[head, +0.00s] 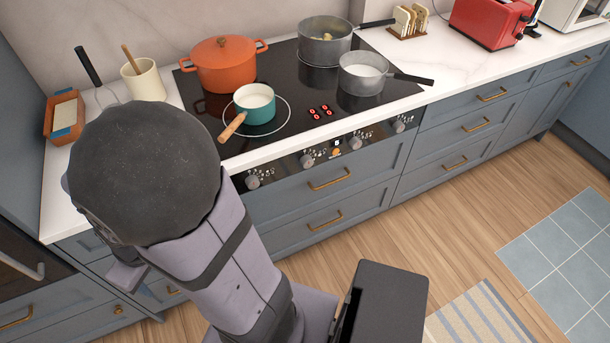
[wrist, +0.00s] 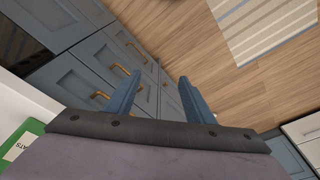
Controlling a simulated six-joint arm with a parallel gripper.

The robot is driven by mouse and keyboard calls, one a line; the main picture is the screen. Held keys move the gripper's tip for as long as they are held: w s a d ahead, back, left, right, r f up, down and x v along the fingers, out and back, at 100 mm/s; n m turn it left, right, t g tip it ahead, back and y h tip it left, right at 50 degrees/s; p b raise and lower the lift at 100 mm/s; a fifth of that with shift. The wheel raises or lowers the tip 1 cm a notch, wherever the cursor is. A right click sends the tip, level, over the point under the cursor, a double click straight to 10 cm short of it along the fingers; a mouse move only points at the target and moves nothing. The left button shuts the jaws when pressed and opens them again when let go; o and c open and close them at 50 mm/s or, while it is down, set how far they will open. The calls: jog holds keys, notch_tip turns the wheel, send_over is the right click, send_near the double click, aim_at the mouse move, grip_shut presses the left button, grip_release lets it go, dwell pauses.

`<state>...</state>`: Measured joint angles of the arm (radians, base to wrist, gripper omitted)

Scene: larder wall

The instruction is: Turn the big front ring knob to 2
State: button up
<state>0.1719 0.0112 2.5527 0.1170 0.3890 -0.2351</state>
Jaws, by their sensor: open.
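Several grey knobs sit in a row on the black control strip (head: 283,172) at the front of the hob (head: 300,130) in the head view. They are a left knob (head: 253,182), a second knob (head: 307,160), a third knob (head: 355,143) and a right knob (head: 399,126). I cannot tell which one is the big front ring knob, and their marks are too small to read. My gripper (wrist: 159,77) is open and empty in the wrist view, above the floor and drawer fronts, with no knob in that view.
An orange pot (head: 225,69) and two grey pans stand behind and right. Drawer handles (head: 330,179) stick out below the knobs. The floor (head: 420,225) is clear.

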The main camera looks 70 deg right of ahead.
jog(key=w+d+f+m+t+h+b, duration=0.15)
jog(key=d+f+h+b, duration=0.45)
jog(key=d+f+b, duration=0.95)
jog(key=s+d+f+g+h+b, duration=0.15)
jog(key=s+d+h, duration=0.25)
jog(key=s+d, duration=0.7)
jog(key=s+d+f+g+h, duration=0.25)
jog(key=s+d+h, duration=0.25)
jog(key=s+d, duration=0.5)
notch_tip(320, 180, up, 8)
jog(key=w+d+n+h+p, duration=0.1)
jog(key=d+n+h+p, duration=0.1)
jog(key=h+p, duration=0.1)
jog(key=shift+w+r, duration=0.2)
jog(key=shift+w, duration=0.05)
jog(key=shift+d+f, duration=0.1)
jog(key=shift+d, duration=0.2)
